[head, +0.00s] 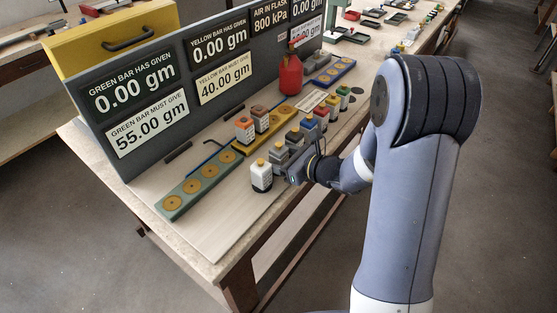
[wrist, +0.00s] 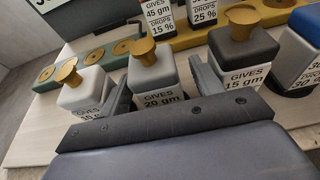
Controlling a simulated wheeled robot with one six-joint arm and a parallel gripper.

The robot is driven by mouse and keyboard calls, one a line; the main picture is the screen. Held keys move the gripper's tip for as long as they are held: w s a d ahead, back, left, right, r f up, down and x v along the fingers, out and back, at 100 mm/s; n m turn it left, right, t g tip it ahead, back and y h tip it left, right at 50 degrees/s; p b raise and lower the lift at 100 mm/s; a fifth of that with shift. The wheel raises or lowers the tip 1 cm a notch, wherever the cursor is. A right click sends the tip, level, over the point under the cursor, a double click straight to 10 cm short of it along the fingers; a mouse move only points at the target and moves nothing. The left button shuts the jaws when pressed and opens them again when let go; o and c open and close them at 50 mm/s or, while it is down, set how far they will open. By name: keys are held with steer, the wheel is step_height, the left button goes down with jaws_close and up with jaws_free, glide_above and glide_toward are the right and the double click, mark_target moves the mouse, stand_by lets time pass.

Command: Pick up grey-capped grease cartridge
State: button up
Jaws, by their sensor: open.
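The grey-capped grease cartridge (wrist: 152,72) stands upright in the middle of the wrist view, with a brass nozzle on top and a label reading "GIVES 20 gm". In the head view it (head: 279,156) stands in a row near the table's front edge. My gripper (wrist: 154,80) is open, with one finger to the left of this cartridge and one to its right. Whether either finger touches it I cannot tell. In the head view my gripper (head: 293,170) is at the front side of the row. The gripper body hides the cartridge's lower part in the wrist view.
A white-capped cartridge (wrist: 82,88) is close on the left and a dark-capped one (wrist: 240,58) close on the right. A blue-capped one (wrist: 300,50) is farther right. Behind lie a green bar (head: 197,183) and a yellow bar (head: 262,131). A red flask (head: 291,76) stands farther back.

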steer(key=shift+x, duration=0.9)
steer(key=shift+c, duration=0.2)
steer(key=c, duration=1.1)
steer(key=shift+c, duration=0.3)
steer(key=shift+r, duration=0.2)
